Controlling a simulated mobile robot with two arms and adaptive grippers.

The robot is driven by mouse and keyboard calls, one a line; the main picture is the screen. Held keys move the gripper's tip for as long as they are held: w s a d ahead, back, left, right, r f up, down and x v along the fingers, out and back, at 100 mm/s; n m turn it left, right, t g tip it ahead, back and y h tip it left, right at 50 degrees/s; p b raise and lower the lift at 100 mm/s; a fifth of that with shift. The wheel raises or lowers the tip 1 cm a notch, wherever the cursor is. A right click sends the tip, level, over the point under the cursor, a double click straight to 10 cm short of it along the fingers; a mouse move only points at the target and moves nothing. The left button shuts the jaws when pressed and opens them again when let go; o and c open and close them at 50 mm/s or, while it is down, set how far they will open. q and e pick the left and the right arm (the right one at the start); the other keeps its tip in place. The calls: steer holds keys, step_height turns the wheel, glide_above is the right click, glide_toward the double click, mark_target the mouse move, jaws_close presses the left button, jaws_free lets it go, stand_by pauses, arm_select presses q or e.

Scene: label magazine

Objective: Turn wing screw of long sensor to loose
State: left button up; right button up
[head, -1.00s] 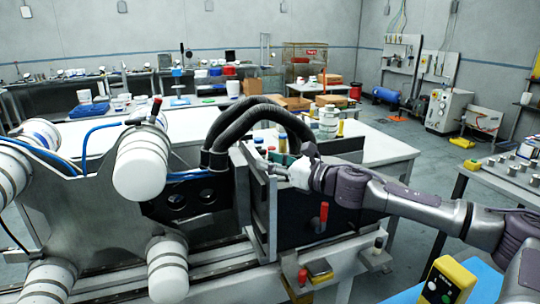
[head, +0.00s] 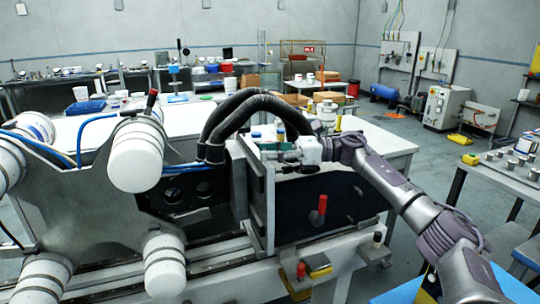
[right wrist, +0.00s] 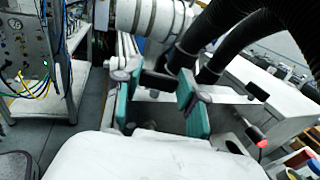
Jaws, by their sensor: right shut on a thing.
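My right gripper (head: 284,154) is at the top of the dark upright plate of the label magazine, beside the thick black hoses. Its teal finger pads also show in the right wrist view (right wrist: 160,98), set a little apart, with a dark bar (right wrist: 160,82) by their tips. The gripper is shut on a small part, taken to be the wing screw, which the fingers mostly hide. A small black piece (head: 300,168) sits just below the gripper; I cannot tell whether it is the long sensor. My left gripper is not in view.
The magazine plate carries white rollers (head: 137,157) at left. Two thick black hoses (head: 250,108) arch close beside the gripper. A red-handled lever (head: 322,204) stands below it, and a red knob (head: 301,270) is on the lower frame. A white table (head: 375,145) stands behind.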

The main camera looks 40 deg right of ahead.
steer(key=shift+r, duration=0.1)
stand_by(0.4)
steer(key=o, duration=1.2)
steer(key=shift+c, duration=0.2)
steer(key=v, duration=1.2)
steer(key=shift+w, duration=0.15)
